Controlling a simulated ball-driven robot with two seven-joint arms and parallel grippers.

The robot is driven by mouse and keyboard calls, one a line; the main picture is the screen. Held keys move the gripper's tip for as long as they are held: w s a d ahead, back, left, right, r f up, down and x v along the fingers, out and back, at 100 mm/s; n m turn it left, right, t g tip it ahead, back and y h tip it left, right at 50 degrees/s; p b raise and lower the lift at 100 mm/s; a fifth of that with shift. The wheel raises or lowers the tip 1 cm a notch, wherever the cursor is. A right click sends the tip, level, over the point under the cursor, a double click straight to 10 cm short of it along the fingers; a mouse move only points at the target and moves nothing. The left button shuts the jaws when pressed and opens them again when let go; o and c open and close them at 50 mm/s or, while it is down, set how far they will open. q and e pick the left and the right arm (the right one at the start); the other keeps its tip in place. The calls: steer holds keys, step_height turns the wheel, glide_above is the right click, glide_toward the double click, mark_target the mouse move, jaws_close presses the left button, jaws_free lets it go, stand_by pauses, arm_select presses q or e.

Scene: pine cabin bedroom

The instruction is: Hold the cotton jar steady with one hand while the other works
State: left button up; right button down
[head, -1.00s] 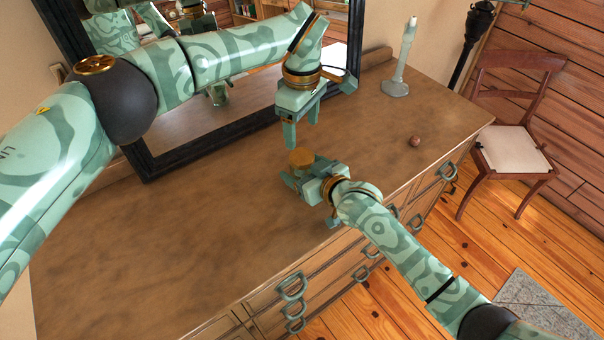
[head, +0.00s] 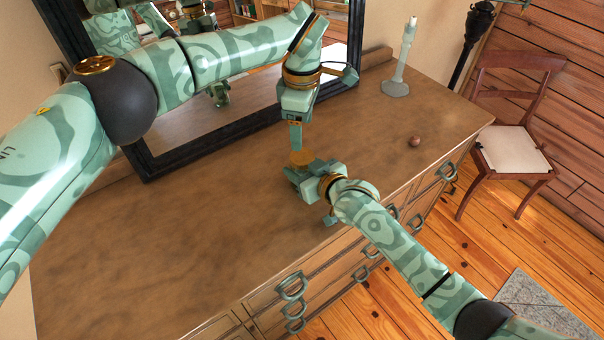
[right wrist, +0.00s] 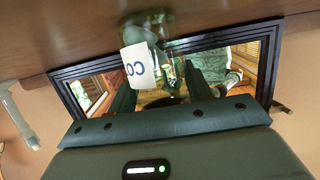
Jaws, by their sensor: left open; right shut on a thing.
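The cotton jar shows in the head view mainly as its round wooden lid (head: 302,158); its body is mostly hidden by my right gripper. In the right wrist view the jar's white label (right wrist: 139,65) shows the blue letters "CO". My right gripper (head: 304,175) is shut on the jar from the front, low on the dresser top. My left gripper (head: 296,147) points down right at the lid, its fingers open and seen edge-on. Whether its fingertips touch the lid I cannot tell.
The wooden dresser top (head: 180,240) is mostly clear. A black-framed mirror (head: 200,135) stands behind my left gripper. A pale green candlestick (head: 397,80) and a small brown ball (head: 415,141) are to the right. A chair (head: 513,145) stands beyond the dresser.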

mark_target(302, 155)
arm_select(q)
steer(key=n, duration=0.5)
steer(key=shift+n, duration=0.4)
steer(key=n, duration=1.7)
steer(key=shift+n, duration=0.4)
steer(key=shift+f, duration=4)
